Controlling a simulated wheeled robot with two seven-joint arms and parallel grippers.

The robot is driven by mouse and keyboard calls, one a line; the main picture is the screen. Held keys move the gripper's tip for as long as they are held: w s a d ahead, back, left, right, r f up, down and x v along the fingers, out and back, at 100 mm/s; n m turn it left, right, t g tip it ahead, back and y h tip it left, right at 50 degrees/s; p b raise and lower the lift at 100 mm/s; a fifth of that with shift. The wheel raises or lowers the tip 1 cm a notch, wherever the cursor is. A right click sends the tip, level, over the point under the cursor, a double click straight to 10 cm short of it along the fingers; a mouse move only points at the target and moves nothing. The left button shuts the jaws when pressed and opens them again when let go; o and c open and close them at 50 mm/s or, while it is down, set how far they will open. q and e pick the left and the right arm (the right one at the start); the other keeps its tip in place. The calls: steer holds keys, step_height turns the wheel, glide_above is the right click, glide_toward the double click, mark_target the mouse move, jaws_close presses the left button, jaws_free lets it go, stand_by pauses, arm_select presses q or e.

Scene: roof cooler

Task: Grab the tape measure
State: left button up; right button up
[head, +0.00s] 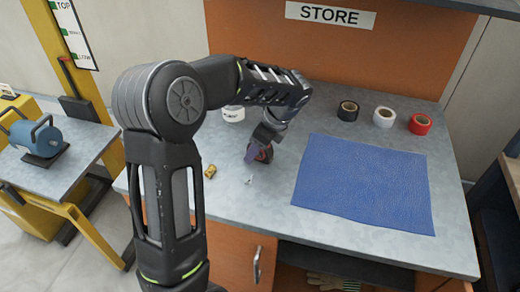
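My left arm comes in from the lower left, and its gripper (260,147) points down at the grey bench top (225,192). A small dark and reddish thing (265,155), perhaps the tape measure, shows at the fingertips with a purple patch beside it. The gripper hides part of it, and I cannot tell whether the fingers are closed on it. My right gripper is not in view.
A small brass fitting (210,171) and a tiny pale item (249,180) lie near the gripper. A white tub (233,114) stands behind the arm. A blue mat (365,185) lies to the right, with black (348,111), white (384,117) and red (420,124) tape rolls behind it.

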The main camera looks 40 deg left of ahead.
arm_select(q)
steer(key=shift+c, duration=0.3)
jaws_close()
stand_by(0.5)
